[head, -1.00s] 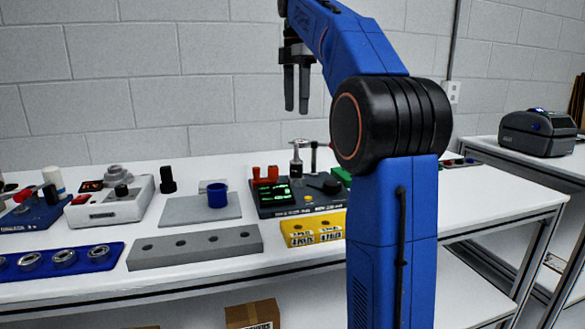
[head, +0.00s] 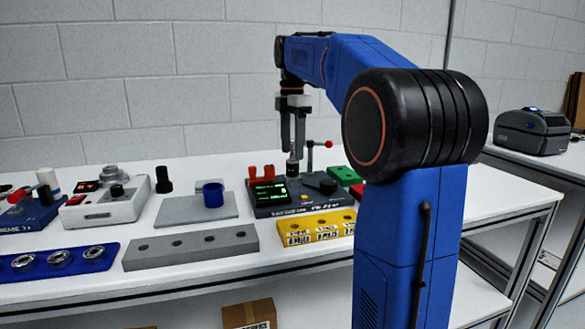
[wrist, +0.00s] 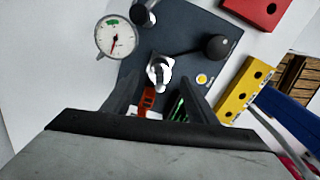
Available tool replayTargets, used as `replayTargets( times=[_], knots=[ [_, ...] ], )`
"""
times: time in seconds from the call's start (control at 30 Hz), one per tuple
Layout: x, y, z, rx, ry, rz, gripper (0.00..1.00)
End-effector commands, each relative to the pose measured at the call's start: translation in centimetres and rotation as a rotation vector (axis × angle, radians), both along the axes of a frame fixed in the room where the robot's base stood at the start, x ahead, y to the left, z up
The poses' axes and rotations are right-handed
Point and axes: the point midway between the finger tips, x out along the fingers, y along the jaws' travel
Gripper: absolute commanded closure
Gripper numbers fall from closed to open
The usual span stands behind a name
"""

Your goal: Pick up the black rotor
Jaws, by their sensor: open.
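A small upright dark part with a silver-looking top (head: 292,168) stands on the dark test station (head: 262,211). It also shows as a bright round piece (wrist: 160,72) in the wrist view. My gripper (head: 293,152) is open and points down directly over this part. In the wrist view the fingers of my gripper (wrist: 160,88) lie on either side of it, with gaps visible. A separate black upright piece (head: 163,181) stands on the table left of the grey plate. I cannot tell for sure which of these is the black rotor.
A lever with a red ball (head: 328,144) rises right beside my gripper. Red clips (head: 262,171) stand to its left. A dial gauge (wrist: 117,36) and black knob (wrist: 218,47) are near the fingers. The yellow block (head: 312,228) and blue cup (head: 213,194) stand nearby.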

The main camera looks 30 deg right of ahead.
Motion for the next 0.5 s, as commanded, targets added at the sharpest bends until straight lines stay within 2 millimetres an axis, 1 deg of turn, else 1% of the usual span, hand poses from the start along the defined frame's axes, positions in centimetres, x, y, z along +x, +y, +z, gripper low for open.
replayTargets(
  times=[0.1,0.23,0.33,0.5],
  knots=[
    [0.0,0.0,-1.8,0.001,0.002,0.0,0.47],
    [0.0,-0.1,-3.3,0.0,0.001,0.0,0.47],
    [0.0,-0.1,-3.9,0.0,0.001,0.0,0.47],
    [0.0,-0.1,-4.1,0.0,0.0,0.0,0.47]
  ],
)
